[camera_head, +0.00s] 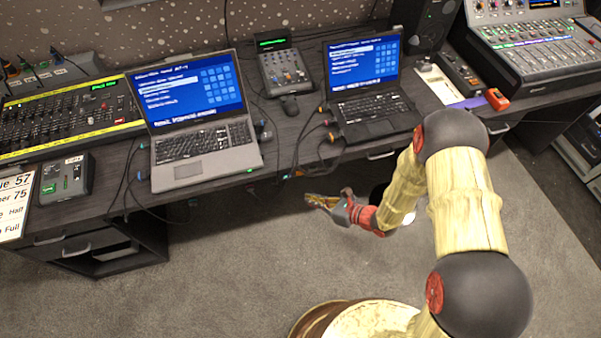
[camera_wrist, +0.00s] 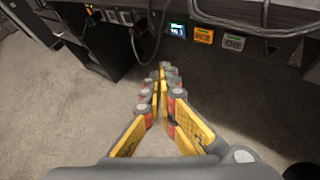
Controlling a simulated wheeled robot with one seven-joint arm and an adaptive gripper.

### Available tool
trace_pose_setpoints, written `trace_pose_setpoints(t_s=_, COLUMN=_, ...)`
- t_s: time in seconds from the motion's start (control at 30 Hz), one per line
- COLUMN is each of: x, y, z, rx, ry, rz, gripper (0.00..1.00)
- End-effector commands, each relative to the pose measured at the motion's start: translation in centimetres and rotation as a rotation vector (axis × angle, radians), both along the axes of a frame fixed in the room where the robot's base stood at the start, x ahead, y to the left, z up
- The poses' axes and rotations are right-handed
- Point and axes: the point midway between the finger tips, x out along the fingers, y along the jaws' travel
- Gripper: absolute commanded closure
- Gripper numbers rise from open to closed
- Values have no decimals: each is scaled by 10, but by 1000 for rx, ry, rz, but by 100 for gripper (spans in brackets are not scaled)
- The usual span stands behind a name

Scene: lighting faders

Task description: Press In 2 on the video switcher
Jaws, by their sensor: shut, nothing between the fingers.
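My gripper (camera_head: 312,200) is shut and empty, low in front of the desk's front edge, over the grey carpet. In the wrist view its yellow fingers (camera_wrist: 163,70) meet at the tips and point toward the space under the desk. I cannot tell for sure which device is the video switcher, and no "In 2" label is readable. Candidates are a small grey box with a green-lit button (camera_head: 64,178) at the left and a narrow dark unit (camera_head: 458,73) right of the right laptop. My gripper is apart from both.
Two open laptops (camera_head: 205,146) (camera_head: 372,108) stand on the dark desk. A small mixer (camera_head: 285,68) stands between them, and a large mixing console (camera_head: 535,45) is at right. Small lit units, one orange (camera_wrist: 204,36), hang under the desk edge among cables. The carpet in front is clear.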

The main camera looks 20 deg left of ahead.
Motion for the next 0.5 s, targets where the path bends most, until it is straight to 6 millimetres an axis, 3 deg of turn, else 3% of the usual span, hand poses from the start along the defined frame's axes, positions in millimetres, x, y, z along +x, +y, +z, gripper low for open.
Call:
trace_pose_setpoints(t_s=0.03, x=-2, y=-2, z=-11, rx=-1, ry=22, rz=-27, gripper=100)
trace_pose_setpoints(t_s=0.17, x=-2, y=-6, z=-24, rx=-1, ry=46, rz=-68, gripper=100)
trace_pose_setpoints(t_s=0.5, x=-2, y=-6, z=-26, rx=-2, ry=49, rz=-73, gripper=100)
